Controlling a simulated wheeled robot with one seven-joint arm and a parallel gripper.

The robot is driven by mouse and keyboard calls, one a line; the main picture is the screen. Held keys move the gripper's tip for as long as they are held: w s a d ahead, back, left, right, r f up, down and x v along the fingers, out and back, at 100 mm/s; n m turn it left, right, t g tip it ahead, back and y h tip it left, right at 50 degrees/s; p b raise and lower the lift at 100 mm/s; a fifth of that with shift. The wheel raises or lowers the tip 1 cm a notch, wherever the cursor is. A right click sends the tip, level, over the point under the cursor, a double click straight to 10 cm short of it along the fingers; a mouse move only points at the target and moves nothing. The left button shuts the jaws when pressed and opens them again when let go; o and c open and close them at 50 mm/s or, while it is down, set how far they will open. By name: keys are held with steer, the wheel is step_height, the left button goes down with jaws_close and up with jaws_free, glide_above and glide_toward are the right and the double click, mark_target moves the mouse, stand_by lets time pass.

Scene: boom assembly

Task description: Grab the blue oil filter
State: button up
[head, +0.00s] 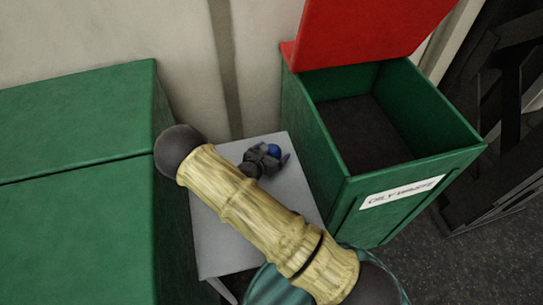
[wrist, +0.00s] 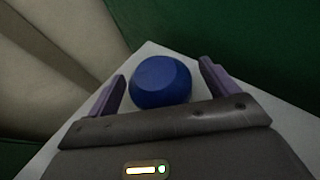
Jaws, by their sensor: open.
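The blue oil filter (wrist: 162,82) shows in the wrist view as a rounded blue body with a flat face, between the two purple-grey fingers of my gripper (wrist: 158,85). The fingers stand apart, with a visible gap on each side of the filter. In the head view the filter (head: 274,151) is small, over the grey-white table (head: 215,235), with my gripper (head: 270,157) around it. My arm hides part of the table. Whether the filter touches the table cannot be told.
A green bin (head: 425,175) with a raised red lid (head: 360,35) stands open at the right of the table; its label is partly readable. A closed green cabinet (head: 75,220) stands at the left. A pale wall (head: 100,35) is behind.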

steer(key=c, duration=1.3)
steer(key=shift+o, duration=0.2)
steer(key=shift+r, duration=0.1)
step_height(320, 180, up, 10)
steer(key=shift+f+b, duration=0.1)
steer(key=shift+b, duration=0.65)
